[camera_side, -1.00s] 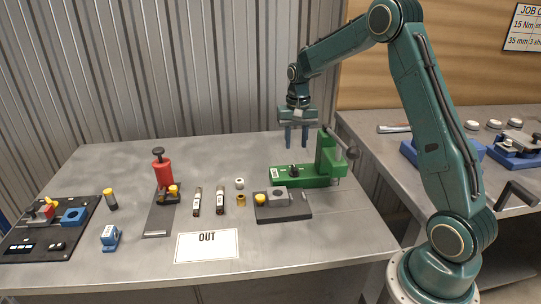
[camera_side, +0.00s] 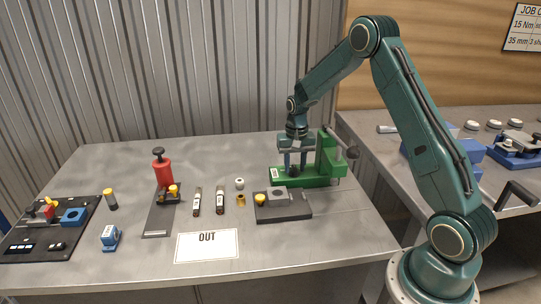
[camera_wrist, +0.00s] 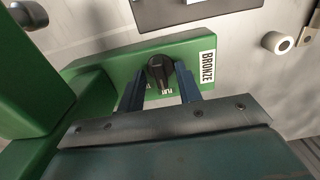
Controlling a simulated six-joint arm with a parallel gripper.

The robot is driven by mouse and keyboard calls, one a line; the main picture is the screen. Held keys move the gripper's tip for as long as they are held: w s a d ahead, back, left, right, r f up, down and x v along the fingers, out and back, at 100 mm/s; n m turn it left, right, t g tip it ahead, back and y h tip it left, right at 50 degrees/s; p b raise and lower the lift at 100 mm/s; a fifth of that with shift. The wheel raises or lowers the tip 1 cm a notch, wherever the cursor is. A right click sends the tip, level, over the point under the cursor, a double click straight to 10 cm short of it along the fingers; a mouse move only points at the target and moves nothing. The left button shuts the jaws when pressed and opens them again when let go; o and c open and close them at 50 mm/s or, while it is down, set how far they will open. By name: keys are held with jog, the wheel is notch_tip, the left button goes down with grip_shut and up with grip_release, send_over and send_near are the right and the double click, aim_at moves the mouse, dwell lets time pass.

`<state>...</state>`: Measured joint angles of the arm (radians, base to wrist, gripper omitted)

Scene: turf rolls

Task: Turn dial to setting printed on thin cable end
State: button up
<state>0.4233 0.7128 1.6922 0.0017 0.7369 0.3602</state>
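A green fixture (camera_side: 310,181) stands at the right of the table. In the wrist view its base (camera_wrist: 120,62) carries a white label reading BRONZE (camera_wrist: 208,69) and a black dial (camera_wrist: 160,70). Small white print beside the dial is partly hidden and hard to read. My gripper (camera_side: 295,170) is lowered over this base. In the wrist view its two blue fingers (camera_wrist: 159,72) are apart, one on each side of the dial, with gaps visible. Two dark cylinders with pale bands, perhaps cable ends, lie mid-table: a slimmer one (camera_side: 196,203) and a thicker one (camera_side: 220,203). Their print is unreadable.
A dark plate with a grey block (camera_side: 283,206) lies just in front of the fixture. The fixture's green upright (camera_side: 326,152) rises close beside my gripper. A white ring (camera_side: 239,183), a brass piece (camera_side: 241,200) and an OUT card (camera_side: 207,246) lie to the left.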

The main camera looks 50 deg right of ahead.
grip_shut()
jog(key=shift+m, duration=0.4)
jog(key=m, duration=1)
dwell(0.5)
grip_release()
